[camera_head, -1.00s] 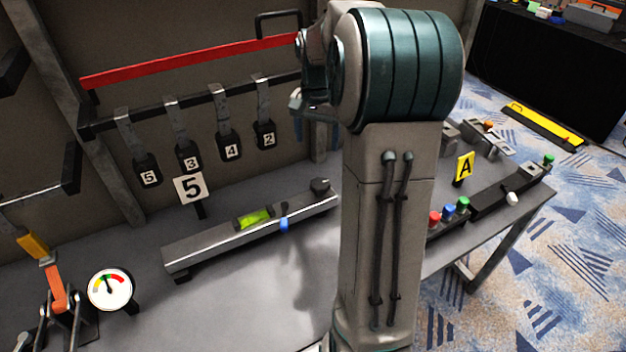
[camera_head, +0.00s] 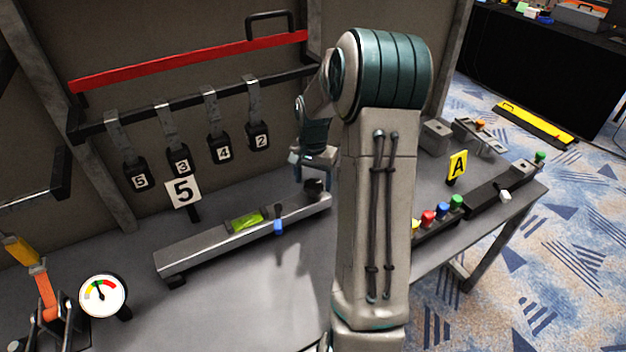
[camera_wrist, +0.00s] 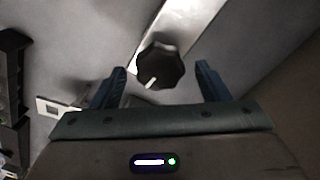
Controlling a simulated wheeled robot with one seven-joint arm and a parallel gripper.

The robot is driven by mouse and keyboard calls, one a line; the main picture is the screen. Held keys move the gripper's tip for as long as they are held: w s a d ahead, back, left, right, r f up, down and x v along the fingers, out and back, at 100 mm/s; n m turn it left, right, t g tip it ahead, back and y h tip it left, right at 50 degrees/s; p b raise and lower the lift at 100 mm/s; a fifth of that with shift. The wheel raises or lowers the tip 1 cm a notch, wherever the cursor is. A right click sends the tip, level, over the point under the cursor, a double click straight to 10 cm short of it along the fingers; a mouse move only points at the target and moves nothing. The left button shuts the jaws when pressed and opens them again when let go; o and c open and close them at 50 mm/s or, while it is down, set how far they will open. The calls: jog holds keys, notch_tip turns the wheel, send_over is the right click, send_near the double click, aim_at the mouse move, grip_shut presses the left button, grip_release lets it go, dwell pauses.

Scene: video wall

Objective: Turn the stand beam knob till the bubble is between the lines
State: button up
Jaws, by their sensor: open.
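The stand beam (camera_head: 215,243) is a long grey bar lying on the bench. A yellow-green bubble vial (camera_head: 246,220) is set in its top, with a blue piece (camera_head: 278,226) beside it. The bubble and lines are too small to read. The black knob (camera_head: 313,187) sits at the beam's right end. In the wrist view the knob (camera_wrist: 161,62) is lobed with a white pointer mark, just beyond and between my fingertips. My gripper (camera_wrist: 161,78) is open, with a finger on each side and apart from the knob. In the head view my gripper (camera_head: 312,165) is just above the knob.
Numbered black tags (camera_head: 221,148) hang from a rail behind the beam, near a "5" sign (camera_head: 183,192). A dial gauge (camera_head: 103,296) stands at front left. Coloured buttons (camera_head: 442,209) and an "A" sign (camera_head: 457,166) are right of my arm. Bench in front of the beam is clear.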

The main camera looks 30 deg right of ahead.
jog(key=shift+f, duration=0.35)
jog(key=c, duration=1)
jog(key=shift+n, duration=0.3)
